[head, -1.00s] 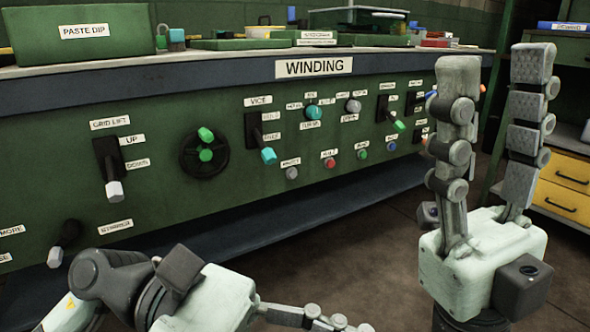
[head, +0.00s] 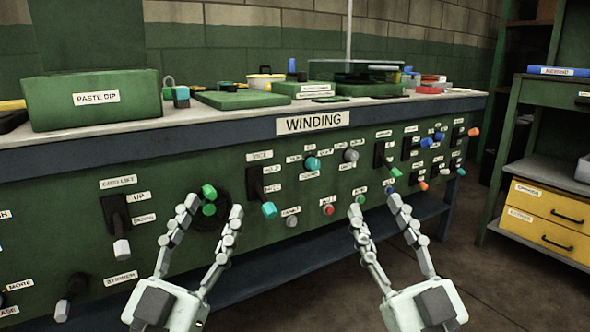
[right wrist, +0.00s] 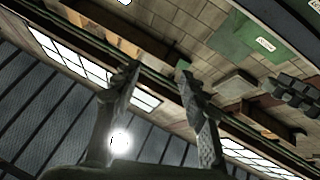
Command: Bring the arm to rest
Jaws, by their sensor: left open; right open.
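My left gripper (head: 214,203) is open and empty, fingers pointing up, in front of the green winding panel (head: 200,172) in the head view. It overlaps the black handwheel with the green knob (head: 209,192) in the picture; I cannot tell the gap, but nothing is between the fingers. My right gripper (head: 375,200) is also open and empty, fingers up, in front of the panel's right part and the floor. In the right wrist view its two fingers (right wrist: 160,72) stand apart with only wall, windows and roof behind them.
The panel carries several levers, knobs and buttons, such as the grid lift lever (head: 121,248) and the vice lever (head: 269,209). The worktop (head: 215,112) above holds a green paste dip box (head: 95,98). A shelf with yellow drawers (head: 550,215) stands at the right, with open floor before it.

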